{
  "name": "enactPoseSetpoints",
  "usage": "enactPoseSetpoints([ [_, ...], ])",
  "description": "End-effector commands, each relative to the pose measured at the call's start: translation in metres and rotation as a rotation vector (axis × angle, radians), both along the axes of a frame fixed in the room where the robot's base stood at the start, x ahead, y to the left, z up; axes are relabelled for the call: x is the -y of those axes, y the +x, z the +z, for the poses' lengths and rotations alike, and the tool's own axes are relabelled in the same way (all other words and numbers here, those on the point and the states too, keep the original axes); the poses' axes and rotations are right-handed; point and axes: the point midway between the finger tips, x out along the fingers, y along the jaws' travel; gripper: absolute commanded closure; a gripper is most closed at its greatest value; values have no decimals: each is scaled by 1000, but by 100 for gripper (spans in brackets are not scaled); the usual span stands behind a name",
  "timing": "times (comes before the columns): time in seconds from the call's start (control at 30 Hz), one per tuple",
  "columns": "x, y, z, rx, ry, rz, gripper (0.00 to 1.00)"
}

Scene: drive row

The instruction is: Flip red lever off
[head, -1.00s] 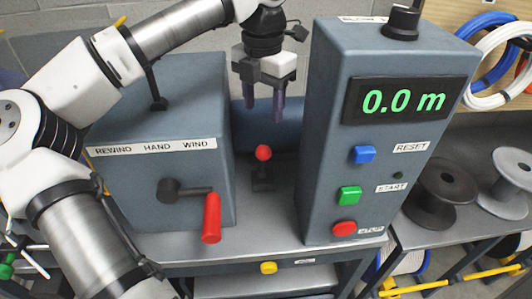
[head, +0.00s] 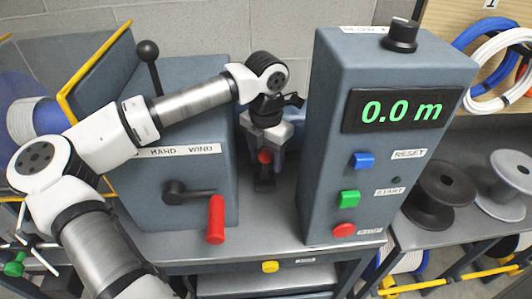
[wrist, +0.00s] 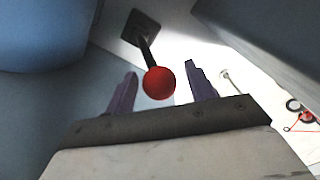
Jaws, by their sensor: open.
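The red lever has a red ball knob (head: 265,157) on a short dark stem. It stands in the gap between two grey boxes. In the wrist view the red knob (wrist: 159,83) shows between my two purple fingers, with its stem running up to a dark base plate (wrist: 140,27). My gripper (head: 266,166) is open and points down at the lever, its fingers on either side of the knob. I cannot tell whether a finger touches it. My gripper also shows in the wrist view (wrist: 161,70).
The left box (head: 190,120) carries a red-handled crank (head: 216,219) and a black ball-topped lever (head: 148,54). The right box (head: 318,130) has a 0.0 m display (head: 402,110) and blue, green and red buttons. Both stand close beside my gripper.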

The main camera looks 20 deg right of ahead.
Motion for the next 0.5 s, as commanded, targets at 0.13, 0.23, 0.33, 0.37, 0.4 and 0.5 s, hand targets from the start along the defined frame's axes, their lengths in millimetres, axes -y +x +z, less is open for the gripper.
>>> enactPoseSetpoints([
  [0.13, 0, 0, 0, 0, 0, 0, 48],
  [0.23, 0, 0, 0, 0, 0, 0, 61],
  [0.33, 0, 0, 0, 0, 0, 0, 74],
  [0.37, 0, 0, 0, 0, 0, 0, 78],
  [0.4, 0, 0, 0, 0, 0, 0, 84],
  [0.5, 0, 0, 0, 0, 0, 0, 97],
])
